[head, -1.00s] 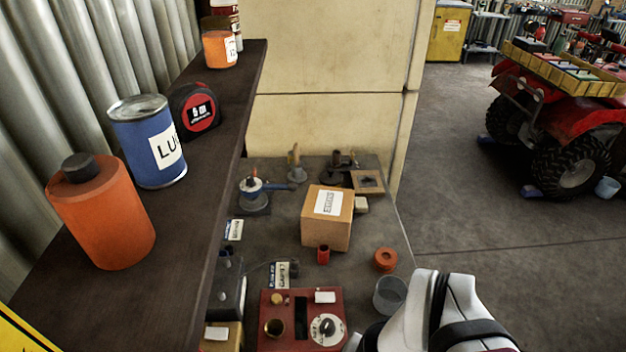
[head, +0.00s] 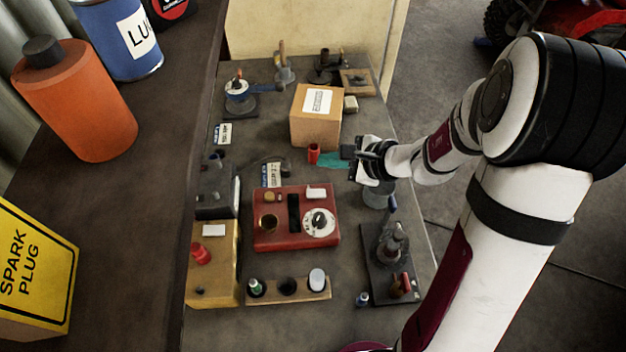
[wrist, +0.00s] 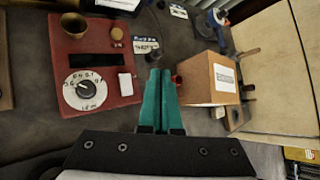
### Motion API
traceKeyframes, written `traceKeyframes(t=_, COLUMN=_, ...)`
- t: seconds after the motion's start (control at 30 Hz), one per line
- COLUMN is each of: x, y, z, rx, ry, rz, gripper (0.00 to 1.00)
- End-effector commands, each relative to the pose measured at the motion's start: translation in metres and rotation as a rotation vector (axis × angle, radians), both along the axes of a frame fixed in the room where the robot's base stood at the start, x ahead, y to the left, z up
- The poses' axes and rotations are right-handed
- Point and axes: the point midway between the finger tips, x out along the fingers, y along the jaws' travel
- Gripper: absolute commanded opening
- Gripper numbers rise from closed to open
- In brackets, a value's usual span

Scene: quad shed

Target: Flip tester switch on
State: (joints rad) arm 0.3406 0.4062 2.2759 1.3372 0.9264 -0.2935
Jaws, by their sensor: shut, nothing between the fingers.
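A red box (head: 281,236), which appears to be the tester, lies on the bench with a white dial and black knob (head: 318,220), a dark slot (head: 294,212), a brass cup (head: 268,222), a small brass knob (head: 270,197) and a white label. I cannot tell which part is its switch. It also shows at the upper left of the wrist view (wrist: 112,86). My gripper (head: 325,160) is beyond the box's far right corner, apart from it, near a red cylinder (head: 313,153). Its teal fingers (wrist: 160,92) are shut and empty.
A cardboard box (head: 315,130) stands just beyond my gripper. A dark box (head: 217,190) and a yellow box with a red knob (head: 212,272) stand left of the red box. A rack (head: 290,293) lies in front. A shelf (head: 150,180) overhangs the left side.

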Motion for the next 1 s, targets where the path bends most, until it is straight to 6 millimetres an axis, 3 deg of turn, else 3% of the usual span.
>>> traceKeyframes(t=0.23, x=-0.001, y=0.002, z=-0.006, rx=0.001, ry=0.002, rz=0.003, gripper=0.0)
traceKeyframes(t=0.7, x=-0.001, y=0.011, z=-0.071, rx=0.003, ry=0.003, rz=0.003, gripper=0.0)
traceKeyframes(t=1.0, x=0.0, y=0.013, z=-0.087, rx=0.0, ry=-0.001, rz=0.004, gripper=0.0)
